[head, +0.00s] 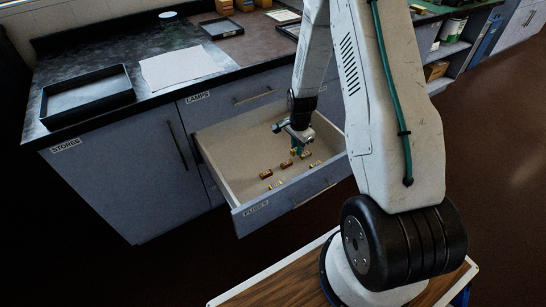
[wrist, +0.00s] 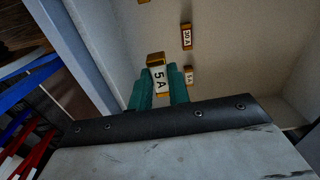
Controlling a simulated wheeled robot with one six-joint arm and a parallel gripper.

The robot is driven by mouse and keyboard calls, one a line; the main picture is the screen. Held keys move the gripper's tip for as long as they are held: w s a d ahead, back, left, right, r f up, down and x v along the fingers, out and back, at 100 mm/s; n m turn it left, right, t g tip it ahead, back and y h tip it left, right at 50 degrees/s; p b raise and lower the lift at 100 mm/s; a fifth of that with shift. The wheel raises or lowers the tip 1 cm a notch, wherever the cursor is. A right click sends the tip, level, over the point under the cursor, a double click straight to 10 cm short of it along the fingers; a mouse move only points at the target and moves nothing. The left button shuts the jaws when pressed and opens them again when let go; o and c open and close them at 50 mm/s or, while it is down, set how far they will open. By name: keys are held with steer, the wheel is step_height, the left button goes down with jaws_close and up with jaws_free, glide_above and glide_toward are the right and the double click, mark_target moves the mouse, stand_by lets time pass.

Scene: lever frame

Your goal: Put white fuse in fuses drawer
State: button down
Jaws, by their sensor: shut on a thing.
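The fuses drawer (head: 232,165) is pulled out under the counter, with a FUSES label on its front. My gripper (head: 298,151) reaches down inside its walls. In the wrist view the green fingers are shut on a white fuse (wrist: 158,75) with brass-coloured ends and a "5 A" marking. The fuse is over the drawer floor; I cannot tell whether it touches it. In the head view the held fuse is too small to make out clearly.
A black tray (head: 88,97) and a white sheet (head: 180,68) lie on the counter. The drawer's left part is bare.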

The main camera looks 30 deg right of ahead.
steer(key=f, duration=0.3)
steer(key=s+f, duration=0.1)
steer(key=f, duration=0.5)
steer(key=shift+s+d, duration=0.1)
steer(key=shift+s, duration=0.1)
steer(key=shift+f, duration=2.15)
steer(key=shift+f, duration=0.15)
steer(key=c, duration=1.3)
jaws_free()
